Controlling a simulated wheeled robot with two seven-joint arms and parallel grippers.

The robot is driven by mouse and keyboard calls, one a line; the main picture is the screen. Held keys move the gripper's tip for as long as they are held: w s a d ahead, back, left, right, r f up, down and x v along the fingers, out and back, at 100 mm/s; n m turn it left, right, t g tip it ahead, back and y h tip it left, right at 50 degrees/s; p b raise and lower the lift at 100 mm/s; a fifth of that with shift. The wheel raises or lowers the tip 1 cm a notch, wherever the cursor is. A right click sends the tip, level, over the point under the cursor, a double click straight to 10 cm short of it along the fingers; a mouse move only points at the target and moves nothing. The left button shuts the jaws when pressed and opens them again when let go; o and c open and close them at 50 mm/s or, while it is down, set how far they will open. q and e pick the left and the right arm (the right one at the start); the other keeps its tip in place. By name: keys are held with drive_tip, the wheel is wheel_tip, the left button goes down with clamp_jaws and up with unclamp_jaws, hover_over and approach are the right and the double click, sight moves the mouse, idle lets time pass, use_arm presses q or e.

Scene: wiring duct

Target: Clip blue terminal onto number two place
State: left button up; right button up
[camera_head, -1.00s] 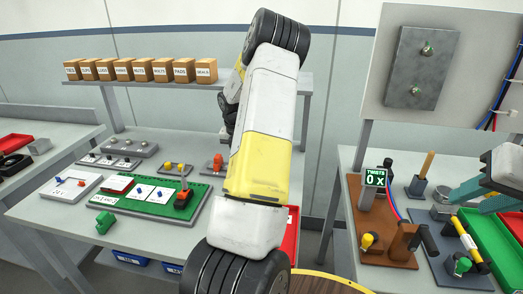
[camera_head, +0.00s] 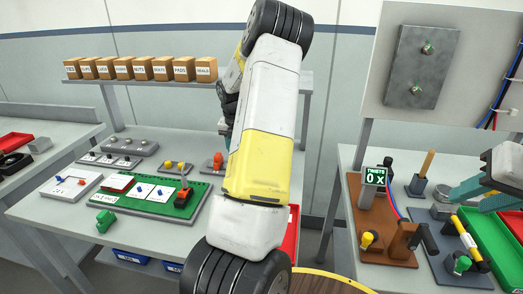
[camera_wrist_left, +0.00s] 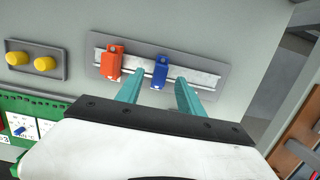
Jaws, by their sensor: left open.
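A blue terminal (camera_wrist_left: 160,72) stands upright on a pale metal rail (camera_wrist_left: 206,78) in the left wrist view. An orange terminal (camera_wrist_left: 112,61) sits on the same rail to its left. My left gripper (camera_wrist_left: 160,84) is open, its two teal fingers apart on either side of the blue terminal, which shows between them. I cannot tell whether they touch it. In the head view my left arm hides the blue terminal; the orange terminal (camera_head: 218,161) shows beside the arm. My right gripper (camera_head: 466,198) is at the right edge, its teal fingers apart and empty. No place number is readable on the rail.
A green board (camera_head: 189,209) with cards lies left of my arm; a green block (camera_head: 105,221) lies in front of it. A plate with two yellow knobs (camera_wrist_left: 32,64) is left of the rail. The right bench holds a brown stand (camera_head: 380,240) and a green tray (camera_head: 487,232).

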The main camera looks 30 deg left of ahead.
use_arm(q)
drive_tip(key=shift+s+d+r, duration=0.1)
drive_tip(key=shift+s+r, duration=0.05)
drive_tip(key=shift+r, duration=0.8)
drive_tip(key=shift+s+r, duration=0.15)
drive_tip(key=shift+r, duration=0.8)
